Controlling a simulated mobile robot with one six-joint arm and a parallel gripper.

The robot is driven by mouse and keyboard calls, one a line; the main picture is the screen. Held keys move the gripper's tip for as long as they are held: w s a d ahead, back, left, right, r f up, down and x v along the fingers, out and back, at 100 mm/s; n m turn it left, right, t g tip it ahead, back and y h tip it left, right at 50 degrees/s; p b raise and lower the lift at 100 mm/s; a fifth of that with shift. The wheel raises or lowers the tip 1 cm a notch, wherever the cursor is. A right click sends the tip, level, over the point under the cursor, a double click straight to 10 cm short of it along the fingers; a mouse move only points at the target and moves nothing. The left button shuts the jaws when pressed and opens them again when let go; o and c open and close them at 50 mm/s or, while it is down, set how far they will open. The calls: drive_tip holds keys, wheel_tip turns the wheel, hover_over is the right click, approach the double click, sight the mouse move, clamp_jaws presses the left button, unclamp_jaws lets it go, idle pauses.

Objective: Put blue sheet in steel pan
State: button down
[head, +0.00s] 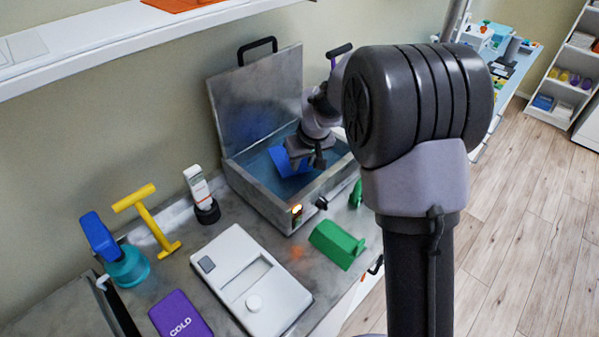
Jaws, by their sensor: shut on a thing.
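The steel pan (252,197) is a grey metal box with its lid (258,92) raised at the back and blue water (258,167) inside. My gripper (311,160) is over the pan's opening, pointing down, and is shut on the blue sheet (283,162). The sheet is tilted and lies within the pan's outline, close to the water. I cannot tell whether its lower edge touches the water. My own arm hides the pan's far right side, and the gripper covers part of the sheet.
A white device (249,279), green block (337,244), purple cold pack (181,315), yellow T-shaped tool (149,222), blue-topped teal bottle (127,266) and white bottle (197,187) crowd the counter in front and left of the pan. A white shelf (110,40) hangs above.

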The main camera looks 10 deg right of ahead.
sight(303, 171)
wheel_tip(303, 171, down, 5)
drive_tip(key=shift+r+b, duration=0.15)
drive_tip(key=shift+b, duration=0.55)
drive_tip(key=shift+r, duration=0.15)
drive_tip(key=c, duration=1.1)
unclamp_jaws()
drive_tip(key=shift+c, duration=0.2)
